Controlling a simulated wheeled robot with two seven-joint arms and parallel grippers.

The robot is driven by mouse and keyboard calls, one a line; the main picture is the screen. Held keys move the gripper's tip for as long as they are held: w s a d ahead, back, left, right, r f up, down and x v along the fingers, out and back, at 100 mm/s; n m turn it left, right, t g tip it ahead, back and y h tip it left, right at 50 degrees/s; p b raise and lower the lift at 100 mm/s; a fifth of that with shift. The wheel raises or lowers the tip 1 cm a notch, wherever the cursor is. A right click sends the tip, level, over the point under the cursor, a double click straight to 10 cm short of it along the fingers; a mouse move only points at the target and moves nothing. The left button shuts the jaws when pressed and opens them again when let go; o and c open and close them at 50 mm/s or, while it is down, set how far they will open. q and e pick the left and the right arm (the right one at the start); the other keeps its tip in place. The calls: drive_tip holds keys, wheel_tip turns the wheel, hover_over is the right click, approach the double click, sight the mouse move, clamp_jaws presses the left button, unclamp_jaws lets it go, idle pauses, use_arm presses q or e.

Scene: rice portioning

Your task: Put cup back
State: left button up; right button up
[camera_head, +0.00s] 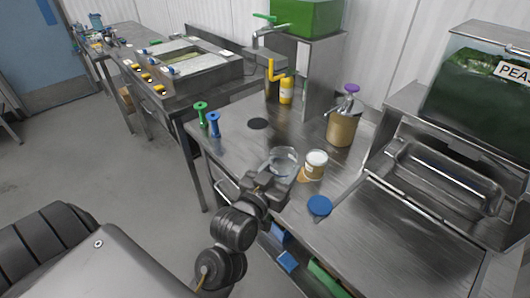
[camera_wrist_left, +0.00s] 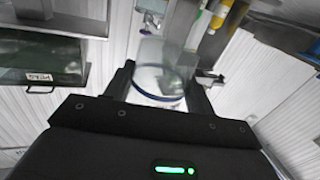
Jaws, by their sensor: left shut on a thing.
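A clear cup (camera_head: 284,160) is in my left gripper (camera_head: 268,181), above the front part of the steel counter (camera_head: 240,145). The gripper is shut on it. In the left wrist view, the cup (camera_wrist_left: 160,82) is between the two dark fingers, with a dark blue ring around it. Whether the cup touches the counter I cannot tell. A small tan tub (camera_head: 314,165) with a white top stands just right of the cup. My right gripper is not in view.
A tan canister (camera_head: 342,129) with a purple knob stands behind the tub. A blue disc (camera_head: 319,206) lies to the right front. Green (camera_head: 201,114) and blue (camera_head: 214,124) spool-shaped things stand at the left edge. A steel tray (camera_head: 445,178) is at the right. The counter's left-middle is mostly clear.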

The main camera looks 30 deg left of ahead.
use_arm(q)
drive_tip(key=a+n+y+b, duration=0.15)
drive_tip(key=a+b, duration=0.55)
drive_tip(key=a, duration=0.8)
drive_tip(key=shift+m, duration=0.25)
drive_tip(key=w+a+f+b, duration=0.1)
drive_tip(key=w+a+f, duration=0.1)
drive_tip(key=w+f, duration=0.1)
drive_tip(key=w+a+f+b, duration=0.1)
drive_tip(key=w+a+f, duration=0.2)
drive_tip(key=w, duration=0.1)
drive_tip(key=w+a+f+b, duration=0.1)
drive_tip(key=w+a+f, duration=0.1)
drive_tip(key=w+f, duration=0.1)
drive_tip(key=shift+w+a+f+b, duration=0.1)
drive_tip(key=shift+w+a+b, duration=0.15)
drive_tip(key=shift+w+b, duration=0.15)
drive_tip(key=shift+w+a+f, duration=0.25)
drive_tip(key=shift+w+f, duration=0.15)
drive_tip(key=shift+f, duration=0.2)
wheel_tip(320, 180, down, 2)
drive_tip(key=shift+f, duration=0.5)
drive_tip(key=shift+f, duration=0.1)
